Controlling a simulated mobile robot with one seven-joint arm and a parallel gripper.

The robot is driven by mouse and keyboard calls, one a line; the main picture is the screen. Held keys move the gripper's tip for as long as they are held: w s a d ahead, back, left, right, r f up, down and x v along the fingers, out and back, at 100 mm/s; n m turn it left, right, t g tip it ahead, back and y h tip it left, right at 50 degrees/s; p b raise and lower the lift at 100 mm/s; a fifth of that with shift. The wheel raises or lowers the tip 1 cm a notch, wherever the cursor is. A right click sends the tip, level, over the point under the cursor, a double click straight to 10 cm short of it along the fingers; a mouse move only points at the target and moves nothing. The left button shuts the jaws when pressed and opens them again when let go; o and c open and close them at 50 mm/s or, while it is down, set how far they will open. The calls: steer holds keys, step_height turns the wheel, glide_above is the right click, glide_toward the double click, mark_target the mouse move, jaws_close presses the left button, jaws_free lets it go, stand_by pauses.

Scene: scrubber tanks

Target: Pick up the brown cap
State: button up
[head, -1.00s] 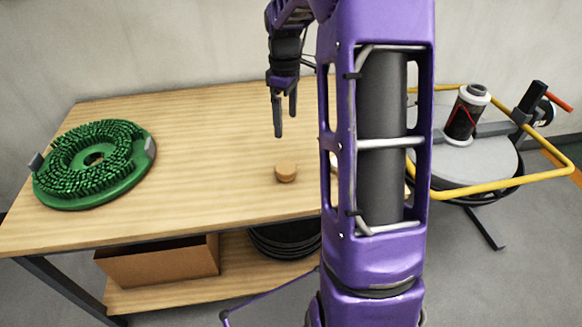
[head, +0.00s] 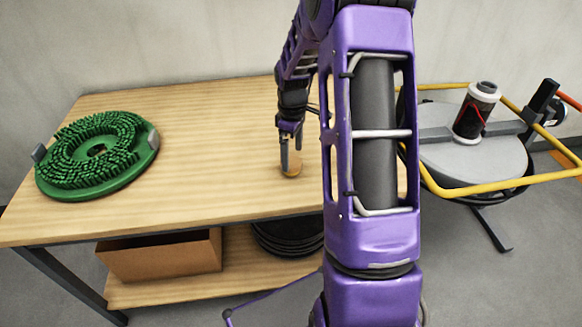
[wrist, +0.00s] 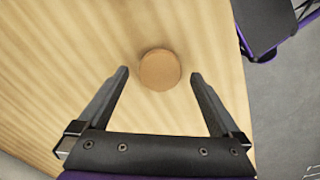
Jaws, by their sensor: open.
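The brown cap (head: 291,167) is a small round disc on the wooden table top, partly hidden by my gripper in the head view. In the wrist view the cap (wrist: 160,70) lies just ahead of my open fingertips, roughly centred in the gap between them. My gripper (head: 290,168) points down close above the cap in the head view. In the wrist view my gripper (wrist: 160,73) is open and empty, with a finger to each side of the cap and clear space beside it.
A green round brush (head: 98,155) lies at the table's left. A cardboard box (head: 160,255) and black discs (head: 288,238) sit on the lower shelf. Right of my arm stand a grey machine with a yellow rail (head: 480,192) and a dark canister (head: 475,112). The table's middle is clear.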

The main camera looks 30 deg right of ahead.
mark_target(292, 162)
step_height(292, 162, down, 4)
steer(key=shift+r, duration=0.2)
steer(key=c, duration=1.3)
